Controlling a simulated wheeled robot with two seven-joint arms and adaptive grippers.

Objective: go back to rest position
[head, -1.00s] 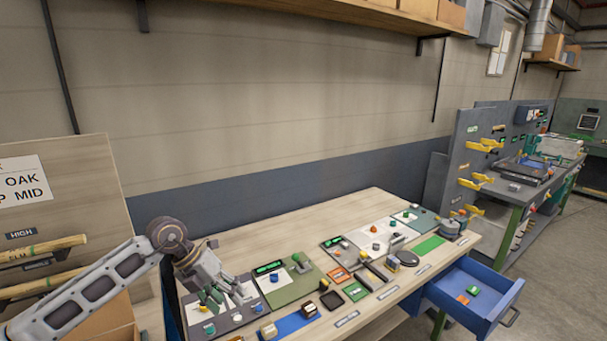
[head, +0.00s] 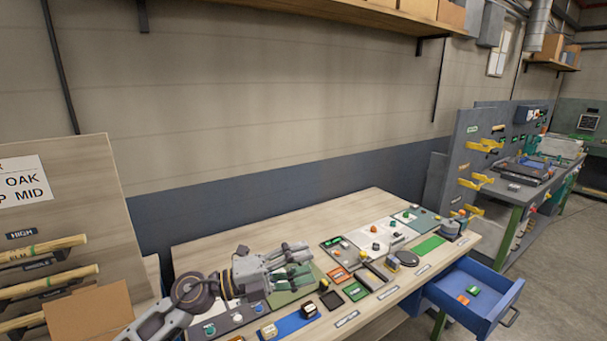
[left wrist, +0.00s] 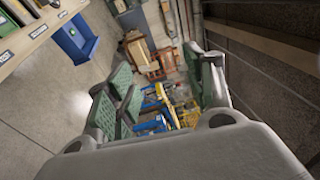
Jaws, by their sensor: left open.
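My left gripper (head: 296,264) is held over the left part of the wooden workbench (head: 215,240) in the head view, with its fingers pointing right. It hides part of the panels below it. In the left wrist view its two green-padded fingers (left wrist: 160,95) stand apart with nothing between them. Beyond them are the floor and distant shop items. My right gripper is in neither view.
The bench holds several panels, small blocks and a green mat (head: 428,246). An open blue drawer (head: 480,308) juts from its right front, with small pieces inside. A board with wooden rods (head: 50,248) stands at left. The wall is behind the bench.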

